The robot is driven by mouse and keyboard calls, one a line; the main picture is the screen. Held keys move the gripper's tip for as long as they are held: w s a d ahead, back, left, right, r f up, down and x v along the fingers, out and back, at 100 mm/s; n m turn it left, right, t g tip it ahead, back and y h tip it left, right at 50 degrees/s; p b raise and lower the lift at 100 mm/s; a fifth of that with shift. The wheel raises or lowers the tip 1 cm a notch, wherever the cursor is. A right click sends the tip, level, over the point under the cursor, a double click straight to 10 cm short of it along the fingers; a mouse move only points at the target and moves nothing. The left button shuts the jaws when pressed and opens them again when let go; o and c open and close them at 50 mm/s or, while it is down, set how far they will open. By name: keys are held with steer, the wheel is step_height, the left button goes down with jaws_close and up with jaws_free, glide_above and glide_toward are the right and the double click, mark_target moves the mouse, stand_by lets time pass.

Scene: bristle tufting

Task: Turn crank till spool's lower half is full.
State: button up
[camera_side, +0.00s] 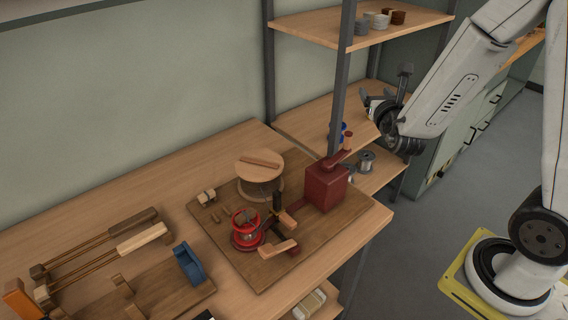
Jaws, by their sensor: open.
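A dark red box (325,187) stands on the right of a brown wooden board (262,279). A red crank arm (337,159) with an upright wooden knob (348,141) sits on its top. A red-rimmed round part (247,236), which looks like the spool, sits at the board's front left; its fill level is too small to tell. A dark upright handle and wooden pieces (280,247) stand beside it. My gripper (385,84) is open and empty, in the air above and to the right of the crank, touching nothing on the board.
A round wooden disc (260,164) on a stand is at the board's back. Clamps (110,243) and a blue tool (187,264) lie at left. A grey shelf post (341,80) rises behind the crank, close to my gripper. Metal spools (366,161) sit on a lower shelf.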

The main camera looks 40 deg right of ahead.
steer(key=w+d+f+m+g+y, duration=0.1)
steer(key=d+f+m+g+y, duration=0.1)
steer(key=f+m+g+y, duration=0.35)
steer(key=w+d+f+m+g+y, duration=0.25)
steer(key=f+m+y, duration=0.25)
steer(key=f+m, duration=0.3)
steer(key=d+r+m+t+y, duration=0.3)
steer(key=r+m+t+y, duration=0.2)
steer(key=r+y, duration=1)
step_height(320, 180, down, 18)
steer(key=shift+w+g, duration=0.3)
steer(key=shift+w, duration=0.05)
